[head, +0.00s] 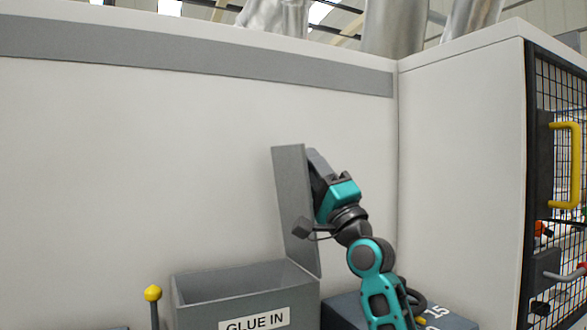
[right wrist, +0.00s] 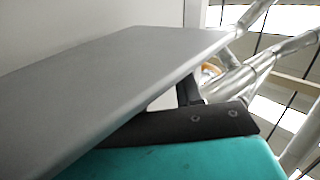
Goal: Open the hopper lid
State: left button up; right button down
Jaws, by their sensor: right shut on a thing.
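The grey hopper (head: 245,304), labelled "GLUE IN", stands at the bottom middle of the head view. Its lid (head: 292,200) stands nearly upright along the right side, and the top of the hopper is open. My right gripper (head: 316,162) is on the right of the raised lid, near its upper edge, shut on the lid. In the right wrist view the lid (right wrist: 110,85) is a broad grey plate beside the dark gripper (right wrist: 188,95). The exact contact at the fingertips is hidden. My left gripper is not in view.
A pale machine wall (head: 140,150) stands close behind the hopper. A yellow-knobbed post (head: 153,294) is left of it. A dark box (head: 440,316) is low at the right, behind my arm. A mesh door with a yellow handle (head: 567,165) is at far right.

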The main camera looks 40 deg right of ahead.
jog(key=shift+s+d+f+m+h, duration=0.15)
jog(key=shift+d+m+h, duration=0.45)
jog(key=shift+d+h, duration=0.05)
jog(key=shift+s+d+f+m+h, duration=0.1)
jog(key=shift+s+d+m+h, duration=0.1)
jog(key=shift+d+m+h, duration=0.45)
jog(key=shift+s+d+f+m+h, duration=0.15)
jog(key=shift+d+m+h, duration=0.45)
jog(key=shift+d, duration=0.1)
jog(key=shift+y, duration=0.3)
jog(key=c, duration=1.2)
grip_release()
jog(key=o, duration=0.4)
jog(key=shift+s, duration=0.1)
jog(key=b+v, duration=0.4)
jog(key=v, duration=0.8)
jog(key=shift+s+a+f, duration=0.15)
jog(key=shift+s+f, duration=0.05)
jog(key=shift+s, duration=0.15)
